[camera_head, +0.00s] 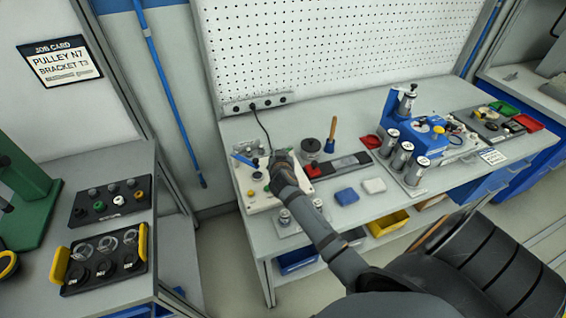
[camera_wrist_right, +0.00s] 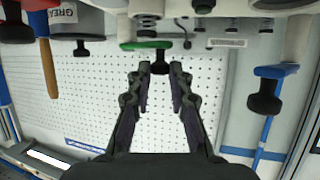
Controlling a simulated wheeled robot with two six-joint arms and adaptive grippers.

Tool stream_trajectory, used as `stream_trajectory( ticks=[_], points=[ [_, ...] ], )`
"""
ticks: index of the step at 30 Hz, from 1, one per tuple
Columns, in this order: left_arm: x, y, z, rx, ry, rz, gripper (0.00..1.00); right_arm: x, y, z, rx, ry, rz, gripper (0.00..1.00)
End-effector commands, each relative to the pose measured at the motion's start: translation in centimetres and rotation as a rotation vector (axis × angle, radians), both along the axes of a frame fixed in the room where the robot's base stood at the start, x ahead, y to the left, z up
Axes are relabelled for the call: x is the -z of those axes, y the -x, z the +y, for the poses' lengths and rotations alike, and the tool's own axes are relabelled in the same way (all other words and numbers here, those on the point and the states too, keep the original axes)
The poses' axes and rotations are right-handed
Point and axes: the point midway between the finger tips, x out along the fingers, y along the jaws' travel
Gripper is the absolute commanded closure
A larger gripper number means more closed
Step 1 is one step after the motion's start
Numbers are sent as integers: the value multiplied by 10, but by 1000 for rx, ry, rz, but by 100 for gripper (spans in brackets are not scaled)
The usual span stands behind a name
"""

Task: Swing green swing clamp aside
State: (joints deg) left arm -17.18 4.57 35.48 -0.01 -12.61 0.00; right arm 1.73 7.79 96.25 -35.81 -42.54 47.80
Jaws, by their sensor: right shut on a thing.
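The green swing clamp (camera_wrist_right: 146,45) shows in the right wrist view as a short green arm with a black knob (camera_wrist_right: 160,64) at its end. My right gripper (camera_wrist_right: 160,72) has its two fingers on either side of this knob and is shut on it. In the head view my right gripper (camera_head: 283,158) is over the pale fixture (camera_head: 264,203) at the left end of the bench, and the green clamp is hidden behind it. My left gripper is not in view.
A blue clamp (camera_wrist_right: 274,71) with a black knob stands right in the wrist view. A pegboard (camera_head: 330,45) stands behind.

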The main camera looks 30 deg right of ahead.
Motion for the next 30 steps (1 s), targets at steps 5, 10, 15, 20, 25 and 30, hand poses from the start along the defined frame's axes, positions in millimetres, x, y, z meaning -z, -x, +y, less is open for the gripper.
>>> stream_trajectory(
  ticks=[5, 10, 15, 20, 25, 30],
  points=[
    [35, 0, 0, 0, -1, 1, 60, 6, -10, 5, 109, -3, -5, 100],
    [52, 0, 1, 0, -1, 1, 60, 4, -15, 6, 189, -2, -2, 100],
    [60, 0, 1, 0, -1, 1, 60, 2, -18, 7, 233, -1, -2, 100],
    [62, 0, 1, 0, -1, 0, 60, 0, -19, 7, 249, 0, -1, 100],
    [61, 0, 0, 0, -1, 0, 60, -1, -19, 7, 251, 1, -1, 100],
    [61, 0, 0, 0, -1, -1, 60, -1, -19, 7, 250, 1, -2, 79]
  ],
)
